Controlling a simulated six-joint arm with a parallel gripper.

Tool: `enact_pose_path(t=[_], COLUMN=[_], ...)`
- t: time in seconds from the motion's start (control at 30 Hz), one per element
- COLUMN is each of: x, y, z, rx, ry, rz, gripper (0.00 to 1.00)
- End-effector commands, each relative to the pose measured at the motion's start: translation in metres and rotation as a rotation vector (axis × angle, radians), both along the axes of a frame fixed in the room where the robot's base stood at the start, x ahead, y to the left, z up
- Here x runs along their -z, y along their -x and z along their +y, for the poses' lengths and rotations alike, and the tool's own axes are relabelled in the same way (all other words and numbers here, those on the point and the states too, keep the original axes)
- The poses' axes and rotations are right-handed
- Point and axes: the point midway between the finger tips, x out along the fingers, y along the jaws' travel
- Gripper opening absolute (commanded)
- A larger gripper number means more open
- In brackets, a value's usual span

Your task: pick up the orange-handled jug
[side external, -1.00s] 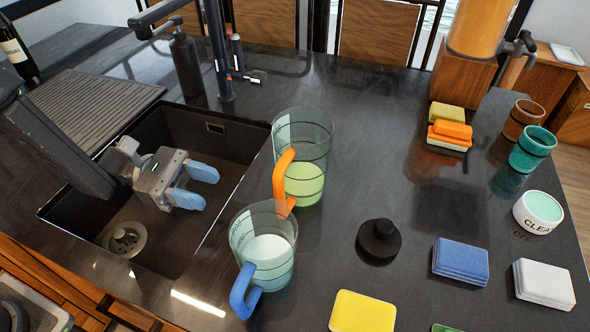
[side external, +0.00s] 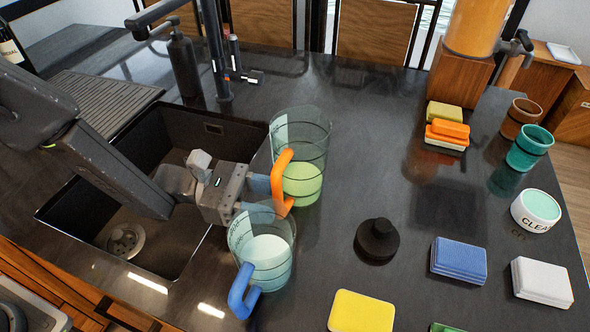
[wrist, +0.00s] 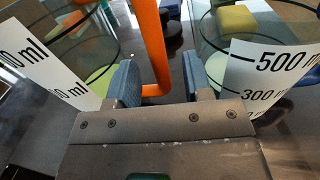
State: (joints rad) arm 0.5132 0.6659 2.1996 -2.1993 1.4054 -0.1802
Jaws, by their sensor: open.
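The orange-handled jug (side external: 304,150) is clear with pale green liquid and stands upright on the dark counter. Its orange handle (side external: 281,182) faces my gripper. My gripper (side external: 262,196) is open beside the handle, with one blue finger close to it and the other partly hidden behind the blue-handled jug. In the wrist view the orange handle (wrist: 152,45) runs down just beyond and between the two blue fingertips (wrist: 160,80). I cannot tell whether they touch it. The blue-handled jug (side external: 268,258) stands in front, very close to my gripper.
A sink (side external: 150,225) lies under my arm, with a black faucet (side external: 222,60) behind. A black round stopper (side external: 377,240), a yellow sponge (side external: 362,312) and blue cloths (side external: 459,260) lie to the right. Brown and teal cups (side external: 531,147) stand farther right.

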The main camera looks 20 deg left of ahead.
Motion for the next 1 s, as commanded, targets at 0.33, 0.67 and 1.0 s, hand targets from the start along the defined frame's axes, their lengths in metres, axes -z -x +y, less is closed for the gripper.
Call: enact_pose_path(t=[0.33,0.67,1.0], x=[0.0,0.0,0.0], y=[-0.003,-0.003,-0.003], z=[-0.023,-0.022,-0.022], rx=[0.0,0.0,0.0], ry=[0.0,0.0,0.0], rz=[0.001,0.0,0.0], gripper=[0.46,0.24,0.0])
